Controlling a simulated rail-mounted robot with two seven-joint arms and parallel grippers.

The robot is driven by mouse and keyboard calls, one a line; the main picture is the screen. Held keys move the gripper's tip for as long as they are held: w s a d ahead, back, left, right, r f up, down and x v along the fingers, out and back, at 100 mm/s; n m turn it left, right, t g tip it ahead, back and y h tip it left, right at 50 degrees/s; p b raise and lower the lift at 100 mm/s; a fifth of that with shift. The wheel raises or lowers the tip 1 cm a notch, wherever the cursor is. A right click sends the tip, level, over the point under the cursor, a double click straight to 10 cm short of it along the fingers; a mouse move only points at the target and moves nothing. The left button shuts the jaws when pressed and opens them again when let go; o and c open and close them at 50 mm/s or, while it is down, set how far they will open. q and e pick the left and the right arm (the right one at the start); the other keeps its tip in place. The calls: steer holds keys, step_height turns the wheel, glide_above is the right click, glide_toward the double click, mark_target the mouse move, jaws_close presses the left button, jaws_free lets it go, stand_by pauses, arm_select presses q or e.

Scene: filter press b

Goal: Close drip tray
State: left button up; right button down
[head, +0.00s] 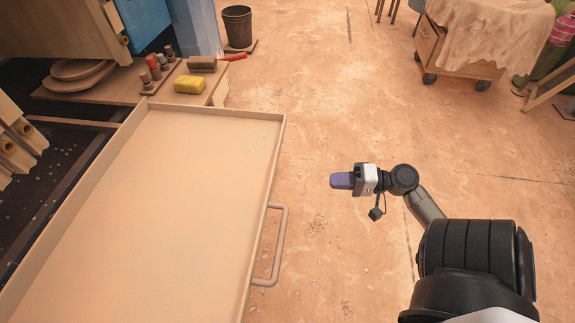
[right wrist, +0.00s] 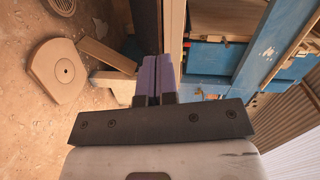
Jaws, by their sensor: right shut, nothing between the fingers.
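The drip tray (head: 190,190) is a long, shallow tan tray with low walls. In the head view it is slid out from the press at the left and looks empty. Its bar handle (head: 281,247) stands out from the right wall. My right gripper (head: 340,180) is to the right of the tray, apart from the tray and the handle, with its purple fingers pointing left. The fingers are shut with nothing between them, and they also show close together in the right wrist view (right wrist: 157,72). My left gripper is in neither view.
Behind the tray, a low shelf holds a yellow sponge (head: 189,84), a brush (head: 203,63) and small bottles. A dark bucket (head: 238,27) and a cloth-covered cart (head: 455,55) stand farther back. The floor between tray and right arm is clear.

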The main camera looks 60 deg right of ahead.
steer(key=r+m+t, duration=0.1)
steer(key=m+b, duration=0.1)
steer(key=b, duration=0.2)
glide_toward(276, 166)
steer(key=shift+t+h, duration=0.3)
steer(key=shift+h, duration=0.1)
steer(key=x, duration=0.5)
steer(key=shift+w+a, duration=0.15)
steer(key=shift+a, duration=0.35)
steer(key=shift+x, duration=0.95)
steer(key=shift+r, duration=0.1)
